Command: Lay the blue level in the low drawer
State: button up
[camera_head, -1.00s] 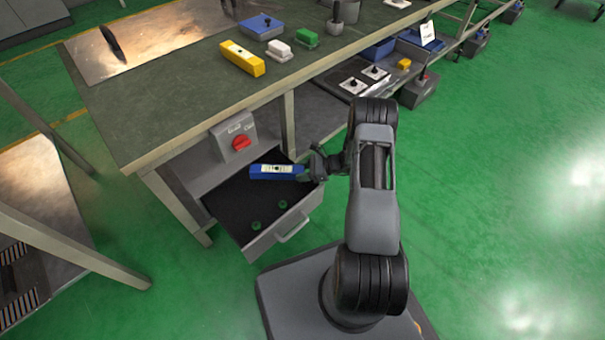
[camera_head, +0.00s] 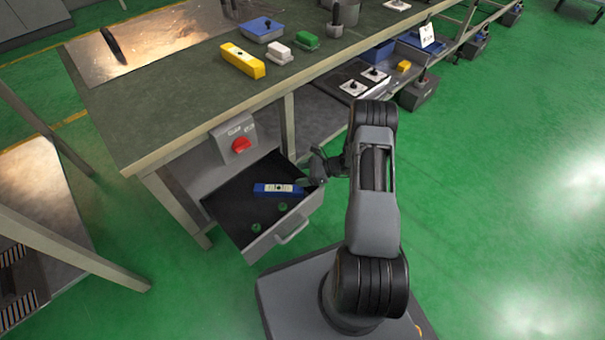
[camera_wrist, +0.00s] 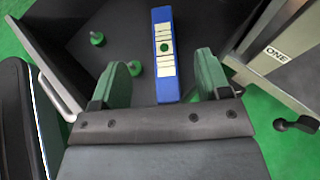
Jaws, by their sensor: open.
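The blue level (camera_head: 278,189) lies in the open low drawer (camera_head: 232,208), across its dark floor. It shows in the wrist view (camera_wrist: 165,55) with a pale label and a green dot, its near end close to the fingers. My gripper (camera_head: 312,178) is over the right side of the drawer. In the wrist view my gripper (camera_wrist: 160,85) is open, its two green fingers apart on either side of the level's near end and not touching it.
Two small green knobs (camera_head: 256,226) are in the drawer near its front. A box with a red switch (camera_head: 240,145) hangs above the drawer. The workbench (camera_head: 160,105) holds a yellow level (camera_head: 242,61) and other items.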

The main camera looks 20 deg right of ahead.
jog(key=p+v, duration=0.4)
jog(key=v, duration=0.8)
jog(key=s+a+r+n+g+h, duration=0.25)
jog(key=a+r+n, duration=0.3)
jog(key=r, duration=0.45)
jog(key=s+a+r+n+g+h, duration=0.25)
jog(key=a+r+n+h, duration=0.2)
jog(key=r+n, duration=0.4)
jog(key=s+a+r+n+t+h, duration=0.2)
jog(key=s+a+r+n+h, duration=0.3)
jog(key=s+r+n, duration=0.3)
jog(key=shift+s+r+t+h, duration=0.3)
jog(key=shift+s+r+t, duration=0.1)
jog(key=shift+s+r, duration=1.15)
jog(key=shift+s+a+f, duration=0.1)
